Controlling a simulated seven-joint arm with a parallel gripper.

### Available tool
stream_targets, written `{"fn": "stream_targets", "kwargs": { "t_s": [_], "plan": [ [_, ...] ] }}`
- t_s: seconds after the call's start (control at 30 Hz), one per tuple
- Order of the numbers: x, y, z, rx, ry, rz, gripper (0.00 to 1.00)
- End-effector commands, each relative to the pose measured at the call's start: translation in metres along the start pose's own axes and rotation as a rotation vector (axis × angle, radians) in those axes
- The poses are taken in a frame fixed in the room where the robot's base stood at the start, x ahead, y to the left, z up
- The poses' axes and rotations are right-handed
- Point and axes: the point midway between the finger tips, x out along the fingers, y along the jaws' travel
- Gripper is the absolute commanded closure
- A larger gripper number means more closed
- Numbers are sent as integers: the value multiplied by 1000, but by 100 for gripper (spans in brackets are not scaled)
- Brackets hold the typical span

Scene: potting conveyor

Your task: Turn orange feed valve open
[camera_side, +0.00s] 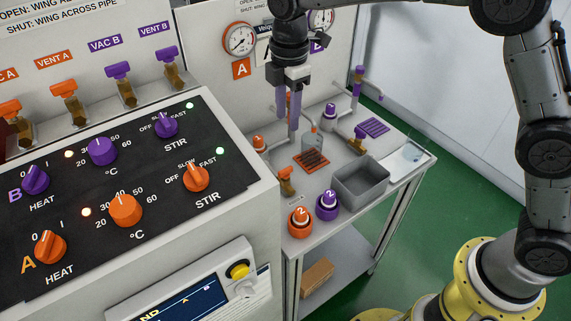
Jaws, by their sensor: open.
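An orange-handled valve (286,181) with a brass body stands on the bench (408,177), in front of an orange grate. I take it to be the feed valve, but I cannot read its label. Whether its wing lies along or across its pipe is too small to tell. My gripper (288,118) points down above the back of the bench, open and empty. It appears higher than this valve and farther back, apart from it. A purple-handled valve (359,133) stands farther right.
A grey open bin (361,181) sits right of the valve. A clear bottle (312,142) and an orange-capped item (258,143) stand near my fingers. The large control panel (75,225) fills the left.

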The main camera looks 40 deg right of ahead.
Motion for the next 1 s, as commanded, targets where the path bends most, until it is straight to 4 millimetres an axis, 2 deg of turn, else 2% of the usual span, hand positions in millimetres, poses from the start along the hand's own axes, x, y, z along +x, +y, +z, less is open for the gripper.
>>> {"fn": "stream_targets", "kwargs": {
  "t_s": [0.03,0.27,0.8,1.0],
  "plan": [
    [8,-2,-4,-7,-5,-15,56],
    [29,-5,-7,-16,-10,-26,56],
    [128,-7,-6,-14,-9,-24,56],
    [146,-7,-6,-14,-8,-23,56]
  ]
}}
